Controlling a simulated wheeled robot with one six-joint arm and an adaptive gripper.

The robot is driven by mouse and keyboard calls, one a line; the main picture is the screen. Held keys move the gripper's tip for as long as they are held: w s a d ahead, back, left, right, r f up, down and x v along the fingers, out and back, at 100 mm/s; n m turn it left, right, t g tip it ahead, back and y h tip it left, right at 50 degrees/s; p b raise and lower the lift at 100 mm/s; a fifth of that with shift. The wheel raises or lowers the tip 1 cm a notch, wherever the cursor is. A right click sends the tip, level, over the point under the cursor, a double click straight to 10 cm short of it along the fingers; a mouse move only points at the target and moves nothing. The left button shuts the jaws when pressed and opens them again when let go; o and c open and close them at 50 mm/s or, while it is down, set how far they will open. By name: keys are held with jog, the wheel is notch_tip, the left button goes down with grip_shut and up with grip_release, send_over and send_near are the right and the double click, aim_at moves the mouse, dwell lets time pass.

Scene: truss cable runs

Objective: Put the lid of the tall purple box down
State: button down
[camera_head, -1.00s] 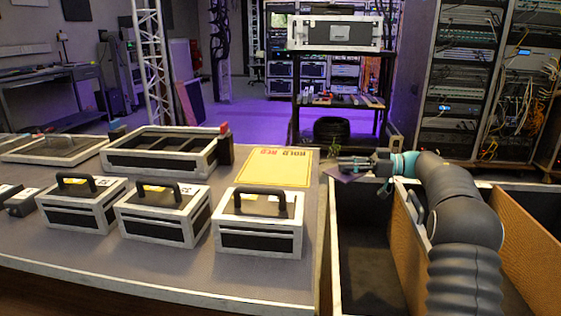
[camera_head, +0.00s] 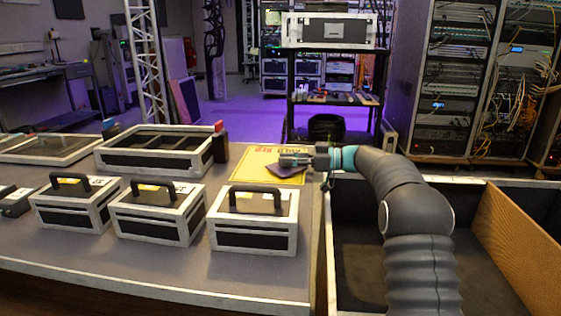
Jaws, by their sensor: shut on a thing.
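My gripper (camera_head: 292,160) is shut on a small flat dark purple piece, the lid (camera_head: 284,171). The lid hangs tilted just below the fingers, in front of the yellow sheet (camera_head: 245,172) on the table. I cannot tell whether the lid touches the sheet. The tall purple box itself is not seen in this view.
Three black-and-white cases with handles (camera_head: 252,238) stand along the table front. An open divided tray (camera_head: 170,165) sits behind them. Right of the table edge is a deep open bin (camera_head: 358,262), partly hidden by my arm. The grey tabletop (camera_head: 215,278) in front is clear.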

jog(key=shift+a, duration=1.25)
jog(key=shift+d+f, duration=0.1)
jog(key=shift+f, duration=0.2)
jog(key=shift+f, duration=0.15)
jog(key=c, duration=1)
grip_release()
